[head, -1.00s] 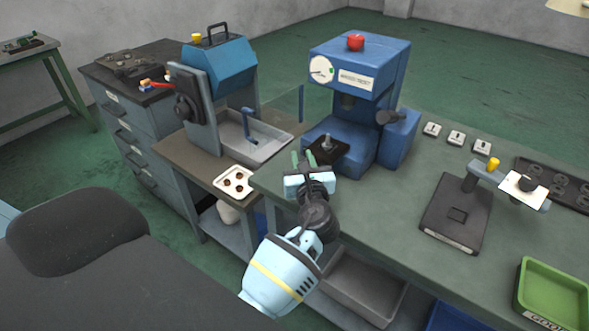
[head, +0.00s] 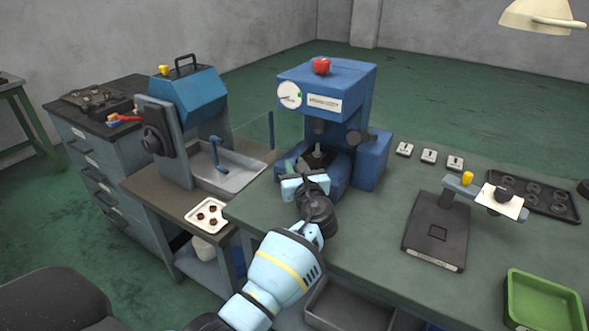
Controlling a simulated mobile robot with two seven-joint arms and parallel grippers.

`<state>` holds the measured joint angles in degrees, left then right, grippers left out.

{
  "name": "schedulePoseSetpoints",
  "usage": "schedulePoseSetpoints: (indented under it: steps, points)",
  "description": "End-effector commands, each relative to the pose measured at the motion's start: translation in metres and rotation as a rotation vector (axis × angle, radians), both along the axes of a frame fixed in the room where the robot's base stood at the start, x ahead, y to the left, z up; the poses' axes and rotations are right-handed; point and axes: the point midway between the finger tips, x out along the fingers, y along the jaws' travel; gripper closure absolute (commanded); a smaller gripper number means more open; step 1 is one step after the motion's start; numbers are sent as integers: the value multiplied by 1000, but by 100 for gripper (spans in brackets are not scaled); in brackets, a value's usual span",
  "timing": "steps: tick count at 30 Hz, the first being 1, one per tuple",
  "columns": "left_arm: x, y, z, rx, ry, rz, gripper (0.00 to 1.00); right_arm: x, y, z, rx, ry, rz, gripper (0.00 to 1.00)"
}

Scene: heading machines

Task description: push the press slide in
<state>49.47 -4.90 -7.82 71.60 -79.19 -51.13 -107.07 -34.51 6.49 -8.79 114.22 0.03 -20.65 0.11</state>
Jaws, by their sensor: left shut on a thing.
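The blue press (head: 330,90) stands on the green bench with a round white gauge and a red knob on top. Its slide (head: 318,161), a dark plate with an upright metal pin, sits low at the press opening, with the pin roughly below the ram. My left gripper (head: 298,170) is at the slide's near side and is shut on it; the gripper body hides the near edge of the slide and the exact grip. My right gripper is not in view.
A white tray with brown parts (head: 209,215) and a blue machine (head: 187,95) are to the left. A black fixture (head: 436,232), small white blocks (head: 428,157) and a green bin (head: 543,300) are to the right. The bench between press and fixture is clear.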

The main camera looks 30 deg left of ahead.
Motion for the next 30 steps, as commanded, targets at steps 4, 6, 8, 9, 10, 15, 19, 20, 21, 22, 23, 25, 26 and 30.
schedulePoseSetpoints:
  steps: [4, 6, 8, 9, 10, 15, 19, 20, 21, 22, 23, 25, 26, 30]
  points:
    - [1, 0, 0, -1, 0, -4, 74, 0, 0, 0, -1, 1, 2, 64]
    - [1, 0, 0, -1, 0, -4, 65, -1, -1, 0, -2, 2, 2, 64]
    - [1, 0, 1, -1, -1, -4, 57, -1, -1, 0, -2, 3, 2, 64]
    - [1, 0, 1, -1, -1, -3, 55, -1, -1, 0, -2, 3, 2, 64]
    - [1, 0, 1, 0, -1, -3, 55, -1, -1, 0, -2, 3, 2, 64]
    - [1, 0, 2, 0, -3, -3, 55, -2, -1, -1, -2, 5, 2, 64]
    - [-2, -3, 2, 0, -3, -4, 55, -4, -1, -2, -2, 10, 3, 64]
    - [-4, -5, 2, 0, -3, -4, 55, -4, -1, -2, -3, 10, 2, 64]
    - [-8, -8, 2, 0, -3, -4, 55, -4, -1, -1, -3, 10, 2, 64]
    - [-11, -10, 2, -1, -3, -4, 55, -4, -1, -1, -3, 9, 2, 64]
    - [-14, -13, 2, -2, -3, -4, 55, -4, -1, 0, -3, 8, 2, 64]
    - [-23, -21, 2, -2, -3, -5, 55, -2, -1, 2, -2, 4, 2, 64]
    - [-27, -25, 2, -2, -3, -6, 55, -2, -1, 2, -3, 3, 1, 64]
    - [-43, -38, 2, -2, -3, -4, 55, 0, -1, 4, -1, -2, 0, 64]
